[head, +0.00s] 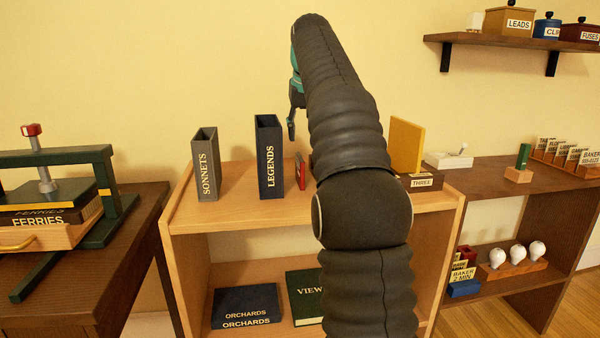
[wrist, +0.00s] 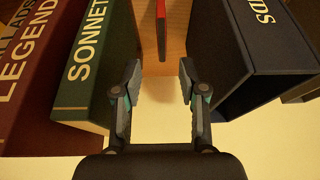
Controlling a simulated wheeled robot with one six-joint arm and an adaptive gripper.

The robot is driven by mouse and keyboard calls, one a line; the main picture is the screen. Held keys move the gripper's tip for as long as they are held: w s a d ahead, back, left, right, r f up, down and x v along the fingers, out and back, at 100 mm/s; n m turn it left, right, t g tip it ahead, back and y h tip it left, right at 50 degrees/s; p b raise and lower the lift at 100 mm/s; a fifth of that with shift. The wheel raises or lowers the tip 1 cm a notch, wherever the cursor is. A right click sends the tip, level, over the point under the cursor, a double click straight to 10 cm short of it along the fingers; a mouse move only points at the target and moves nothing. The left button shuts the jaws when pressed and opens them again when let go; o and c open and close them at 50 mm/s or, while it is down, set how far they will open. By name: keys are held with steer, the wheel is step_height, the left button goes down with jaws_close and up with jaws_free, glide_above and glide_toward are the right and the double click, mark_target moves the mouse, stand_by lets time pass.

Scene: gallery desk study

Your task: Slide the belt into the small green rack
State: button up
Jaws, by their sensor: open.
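I cannot pick out a belt or a small green rack in either view. My gripper (head: 292,115) hangs above the light wood bookcase, partly hidden by my arm. In the wrist view my gripper (wrist: 160,70) is open and empty. A thin red upright piece (wrist: 161,30) lines up with the gap between its fingertips, apart from them. The red piece also shows in the head view (head: 300,171), right of the navy LEGENDS case (head: 269,158). A green SONNETS book (wrist: 97,75) stands left of the fingers, and the navy case (wrist: 265,50) right of them.
A grey SONNETS case (head: 205,165) stands at the bookcase's left. A yellow board (head: 407,146) stands near a THREE label. A small green piece (head: 523,156) stands on a wooden block at right. A press (head: 60,157) is at left.

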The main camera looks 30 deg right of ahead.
mark_target(300, 157)
steer(key=x, duration=0.4)
steer(key=shift+f+b, duration=0.15)
steer(key=shift+b, duration=0.25)
steer(key=shift+b+x, duration=0.9)
steer(key=shift+x, duration=1.75)
steer(key=shift+s+a, duration=0.1)
steer(key=shift+a, duration=0.05)
jaws_close()
